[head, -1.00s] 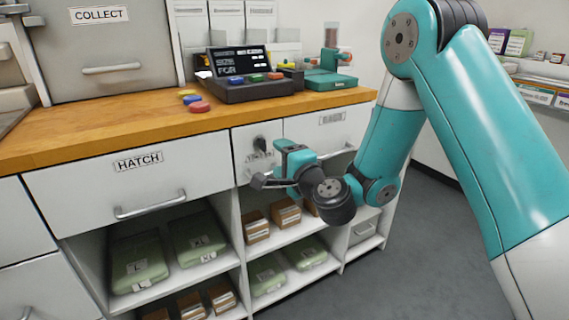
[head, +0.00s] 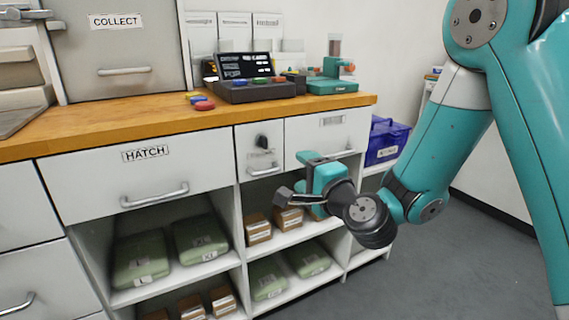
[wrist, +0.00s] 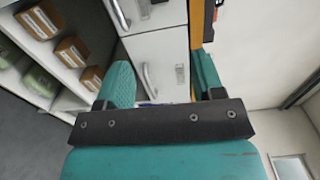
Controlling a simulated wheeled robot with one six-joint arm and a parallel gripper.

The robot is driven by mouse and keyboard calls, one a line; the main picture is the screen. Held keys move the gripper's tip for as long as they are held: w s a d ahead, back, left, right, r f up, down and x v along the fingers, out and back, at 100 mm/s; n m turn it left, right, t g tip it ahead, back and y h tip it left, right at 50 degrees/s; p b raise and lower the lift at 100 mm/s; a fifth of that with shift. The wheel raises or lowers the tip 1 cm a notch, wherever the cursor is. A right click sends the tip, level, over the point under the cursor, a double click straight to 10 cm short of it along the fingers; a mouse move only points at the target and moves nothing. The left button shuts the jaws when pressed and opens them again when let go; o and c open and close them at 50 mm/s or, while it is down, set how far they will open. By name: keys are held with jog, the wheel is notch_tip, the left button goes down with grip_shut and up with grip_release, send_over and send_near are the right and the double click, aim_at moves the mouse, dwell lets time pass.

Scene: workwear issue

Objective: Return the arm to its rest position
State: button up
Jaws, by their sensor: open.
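My gripper (head: 293,178) is open and empty in the head view, in front of the counter's shelves and drawers, right of the HATCH drawer (head: 140,183). My teal arm comes down from the upper right and bends at the wrist. In the wrist view the two teal fingers of my gripper (wrist: 163,88) are apart with nothing between them. Beyond them are white drawer fronts with handles (wrist: 157,62).
The wooden counter (head: 100,128) carries a dark console (head: 250,90), several coloured tokens (head: 200,101) and a teal device (head: 330,82). Shelves below hold green packs (head: 140,257) and brown boxes (head: 257,228). A blue crate (head: 386,140) stands right of the counter. Grey floor (head: 440,265) is clear.

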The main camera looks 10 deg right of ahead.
jog(key=s+a+r+n+g+y, duration=0.2)
jog(key=s+a+n+g+y, duration=0.3)
jog(key=s+a+n+g, duration=0.7)
jog(key=s+d+f+n+g+h, duration=0.1)
jog(key=s+d+n+g+h, duration=0.2)
jog(key=s+d+n, duration=0.35)
jog(key=s+d+n+g+h, duration=0.2)
jog(key=s+d+n, duration=0.1)
jog(key=s, duration=0.6)
notch_tip(320, 180, up, 28)
jog(key=p, duration=2.7)
jog(key=shift+s+d+f+h+p, duration=0.25)
jog(key=shift+s+d+h+p, duration=0.1)
jog(key=shift+s+h+p, duration=0.1)
jog(key=shift+n, duration=0.25)
